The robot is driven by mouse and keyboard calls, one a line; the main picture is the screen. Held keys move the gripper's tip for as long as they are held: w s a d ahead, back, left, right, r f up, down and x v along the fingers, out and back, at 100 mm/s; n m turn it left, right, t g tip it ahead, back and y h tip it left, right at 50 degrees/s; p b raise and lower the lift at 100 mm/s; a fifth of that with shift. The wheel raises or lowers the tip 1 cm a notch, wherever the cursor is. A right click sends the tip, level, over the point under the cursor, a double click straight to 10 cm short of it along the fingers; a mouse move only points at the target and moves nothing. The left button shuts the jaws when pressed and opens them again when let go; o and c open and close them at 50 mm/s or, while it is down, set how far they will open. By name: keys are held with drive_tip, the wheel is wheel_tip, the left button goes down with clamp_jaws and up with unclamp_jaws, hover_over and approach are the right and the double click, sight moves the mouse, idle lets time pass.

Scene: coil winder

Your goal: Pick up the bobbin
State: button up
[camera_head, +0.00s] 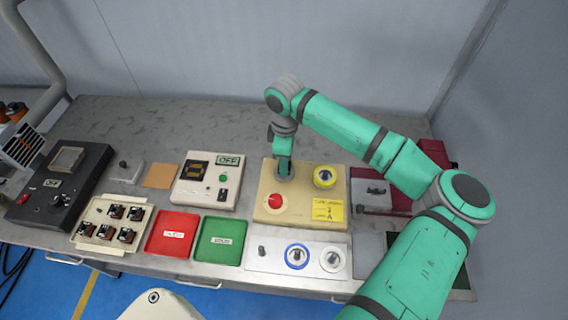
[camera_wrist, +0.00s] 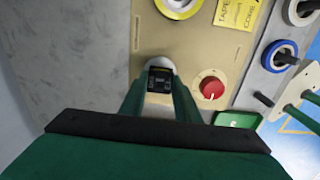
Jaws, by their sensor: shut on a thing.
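In the wrist view my gripper (camera_wrist: 160,92) points down at the beige machine (camera_wrist: 150,35), its two green fingers on either side of a small dark bobbin (camera_wrist: 160,78). The fingers are shut on it. The bobbin is over a round pale disc on the machine's top; I cannot tell whether it touches the disc. In the head view my gripper (camera_head: 284,170) is over the upper left of the beige machine (camera_head: 262,192), and the bobbin there is hidden by my gripper.
The machine has a red knob (camera_head: 275,201), a yellow ring (camera_head: 325,177) and a yellow note (camera_head: 328,210). A cream tray (camera_head: 78,241) with several bobbins stands at left. A red tray (camera_head: 160,247) and a green tray (camera_head: 211,252) lie beside it. A blue-ringed spool (camera_head: 297,256) is in front.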

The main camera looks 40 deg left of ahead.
drive_tip(key=s+d+r, duration=0.6)
drive_tip(key=s+r, duration=0.6)
drive_tip(key=shift+d, duration=0.4)
